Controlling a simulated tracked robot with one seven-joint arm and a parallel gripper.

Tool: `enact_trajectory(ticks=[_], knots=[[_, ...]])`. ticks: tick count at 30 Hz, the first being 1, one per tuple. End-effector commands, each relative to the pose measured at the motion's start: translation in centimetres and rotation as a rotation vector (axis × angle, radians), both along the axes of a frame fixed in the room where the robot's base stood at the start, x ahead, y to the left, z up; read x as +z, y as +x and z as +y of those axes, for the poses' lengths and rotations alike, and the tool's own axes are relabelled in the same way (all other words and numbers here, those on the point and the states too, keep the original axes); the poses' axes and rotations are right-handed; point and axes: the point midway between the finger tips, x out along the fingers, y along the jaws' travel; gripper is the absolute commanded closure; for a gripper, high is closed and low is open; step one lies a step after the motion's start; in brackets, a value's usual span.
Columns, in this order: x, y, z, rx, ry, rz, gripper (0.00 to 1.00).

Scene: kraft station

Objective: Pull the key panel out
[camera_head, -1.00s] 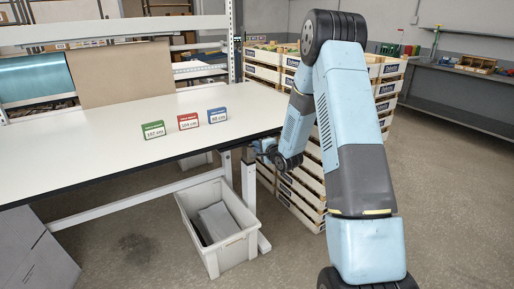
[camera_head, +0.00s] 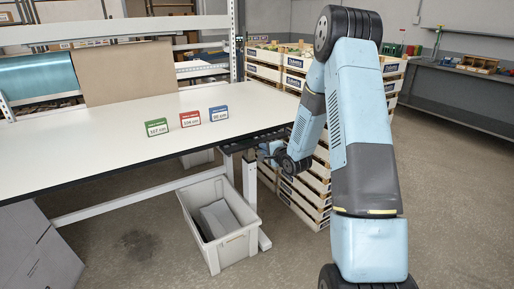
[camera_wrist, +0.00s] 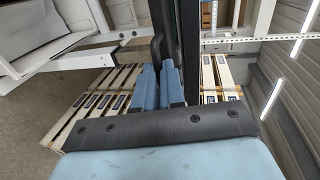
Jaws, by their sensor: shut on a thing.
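The white worktable (camera_head: 90,140) has a dark front edge, and a dark flat piece (camera_head: 262,138), which looks like the key panel, sits under its right end. My gripper (camera_head: 266,151) is at that piece, below the tabletop's right corner. In the wrist view, my gripper (camera_wrist: 158,68) has two blue fingers close together, with a dark narrow part (camera_wrist: 156,48) at their tips. The gripper is shut on this part. The panel's keys cannot be made out, and the fingers hide part of the grip.
A grey bin (camera_head: 222,222) stands on the floor under the table. Stacked wooden crates (camera_head: 303,185) stand close behind my gripper. Green (camera_head: 157,127), red (camera_head: 190,119) and blue (camera_head: 218,114) height cards stand on the tabletop. Open floor lies at the front.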

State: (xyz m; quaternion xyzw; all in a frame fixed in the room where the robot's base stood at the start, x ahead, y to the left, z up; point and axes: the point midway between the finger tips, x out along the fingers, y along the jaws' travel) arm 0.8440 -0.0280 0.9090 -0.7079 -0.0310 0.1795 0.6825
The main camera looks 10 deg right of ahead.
Motion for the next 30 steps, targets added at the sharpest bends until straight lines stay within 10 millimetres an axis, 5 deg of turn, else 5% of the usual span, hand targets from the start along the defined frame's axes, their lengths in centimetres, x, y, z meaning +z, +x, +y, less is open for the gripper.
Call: enact_trajectory(ticks=[8,17,18,20,30], knots=[[-0.4,-3.2,-0.2,0.01,0.0,0.011,1.0],[-0.4,-3.3,0.1,0.013,0.0,0.009,1.0],[-0.4,-3.2,0.1,0.013,0.0,0.009,0.88],[-0.4,-3.2,0.1,0.014,0.0,0.009,0.82],[-0.1,-3.2,0.2,0.015,0.001,0.002,0.81]])
